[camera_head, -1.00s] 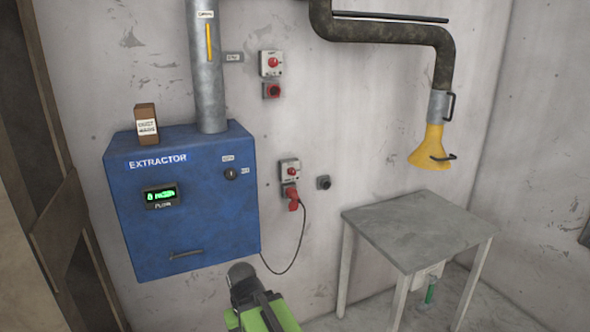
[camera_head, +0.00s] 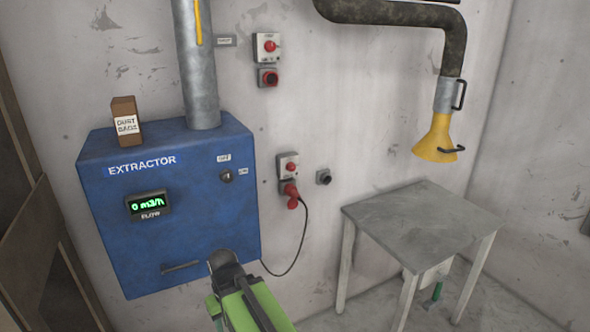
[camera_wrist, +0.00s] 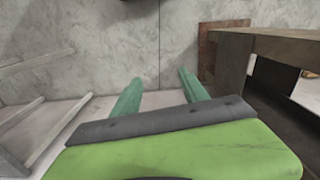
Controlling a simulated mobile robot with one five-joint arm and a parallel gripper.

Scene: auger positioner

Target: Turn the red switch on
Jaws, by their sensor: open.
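Two grey wall boxes with red knobs are in the head view: an upper switch (camera_head: 269,47) over an empty red socket (camera_head: 268,77), and a lower switch (camera_head: 290,167) over a red plug (camera_head: 291,191) with a black cable. I cannot tell which knob is the task's, nor its on or off position. My green arm shows at the bottom of the head view, below and left of the lower switch. In the wrist view my gripper (camera_wrist: 160,90) is open, its two green fingers apart with nothing between them. No switch shows there.
The blue extractor (camera_head: 190,235) hangs on the wall at left, its display reading 0 m3/h, with a dark knob (camera_head: 227,176). A brown dust-bags box (camera_head: 126,110) stands on it. A grey table (camera_head: 420,215) stands at right under a yellow hood (camera_head: 438,140).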

